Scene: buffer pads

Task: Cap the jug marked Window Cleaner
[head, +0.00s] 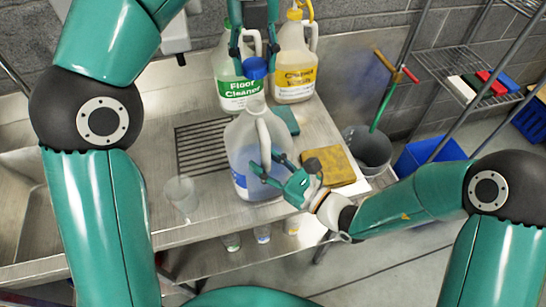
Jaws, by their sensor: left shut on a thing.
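A translucent jug (240,135) with blue liquid and an uncapped neck stands upright on the steel counter, its label mostly turned away, so I cannot read its name. My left gripper (254,52) comes down from the top and is shut on a blue cap (255,68), held above and behind the jug's mouth. My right gripper (266,168) is at the jug's lower front right by its handle. Its fingers overlap the jug, and I cannot tell whether they grip it.
A green-labelled Floor Cleaner jug (240,91) and a yellow-labelled jug (296,75) stand behind. A clear cup (181,194) is at left, a yellow sponge (335,165) at right. A grey bucket (368,150) and blue bin (428,153) are beyond the counter's edge.

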